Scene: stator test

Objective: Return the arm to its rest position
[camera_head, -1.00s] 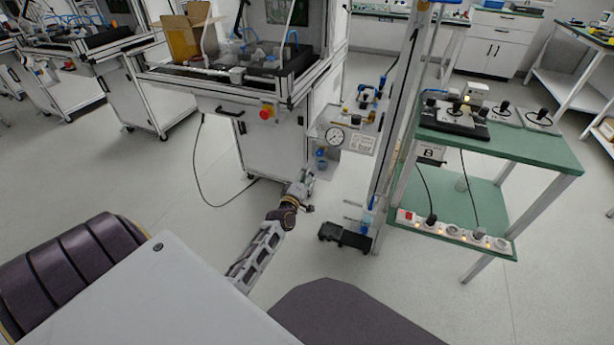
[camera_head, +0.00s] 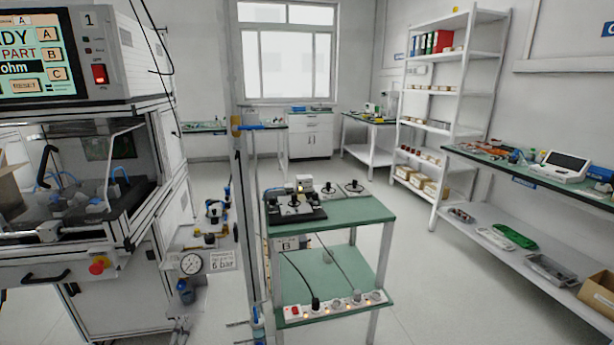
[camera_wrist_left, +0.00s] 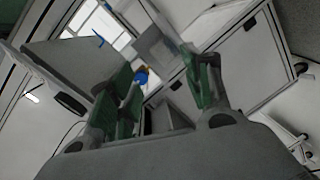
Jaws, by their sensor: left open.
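My left gripper (camera_wrist_left: 160,78) shows in the left wrist view, with green-padded fingers spread apart and nothing between them. Beyond the fingers are pale panels and a small blue and yellow part (camera_wrist_left: 141,76). In the head view only what looks like the tip of my left gripper (camera_head: 180,334) shows at the bottom edge, below the pressure gauge panel. The rest of the left arm is out of the head view. My right gripper is in neither view.
Open floor (camera_head: 440,290) lies between this table and the right-hand bench (camera_head: 545,245).

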